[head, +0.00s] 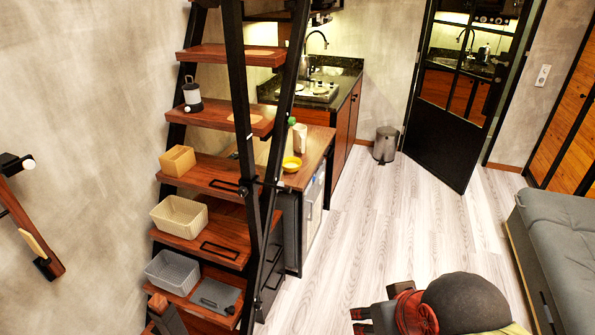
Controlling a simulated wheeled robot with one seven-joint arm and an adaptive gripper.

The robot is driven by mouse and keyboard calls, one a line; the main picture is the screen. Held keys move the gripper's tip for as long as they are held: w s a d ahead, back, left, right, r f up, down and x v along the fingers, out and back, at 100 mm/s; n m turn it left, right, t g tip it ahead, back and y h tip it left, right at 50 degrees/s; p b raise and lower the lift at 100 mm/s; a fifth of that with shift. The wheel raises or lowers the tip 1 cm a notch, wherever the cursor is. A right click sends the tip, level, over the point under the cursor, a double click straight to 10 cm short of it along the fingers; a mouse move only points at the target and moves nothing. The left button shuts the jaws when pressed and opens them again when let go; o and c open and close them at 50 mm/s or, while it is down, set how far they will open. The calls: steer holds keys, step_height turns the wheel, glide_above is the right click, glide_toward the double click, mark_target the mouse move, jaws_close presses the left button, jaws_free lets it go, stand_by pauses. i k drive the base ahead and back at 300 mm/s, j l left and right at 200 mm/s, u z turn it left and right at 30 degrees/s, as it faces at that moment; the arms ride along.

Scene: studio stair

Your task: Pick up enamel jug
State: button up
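I cannot make out an enamel jug for certain. A pale upright container (300,138) stands on the wooden counter behind the stair's black rail, partly hidden. My gripper is not clearly visible in the head view.
The steep stair's steps hold a wooden box (178,160), a cream basket (179,216) and a grey basket (172,271). A yellow bowl (291,164) sits on the counter. A bin (385,144) stands near the door. The middle floor (385,225) is clear; a grey sofa (560,235) is right.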

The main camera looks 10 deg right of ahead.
mark_target(299, 131)
steer(key=i+l, duration=0.2)
steer(key=i, duration=0.3)
steer(key=i+l, duration=0.2)
steer(key=i, duration=0.3)
steer(key=i+l, duration=0.2)
steer(key=i, duration=0.3)
steer(key=i+l, duration=0.2)
steer(key=i, duration=0.35)
steer(key=i+l, duration=0.2)
steer(key=i, duration=0.3)
steer(key=i+l, duration=0.2)
steer(key=i, duration=0.3)
steer(key=i+l+u, duration=0.1)
steer(key=i, duration=0.4)
steer(key=l, duration=0.1)
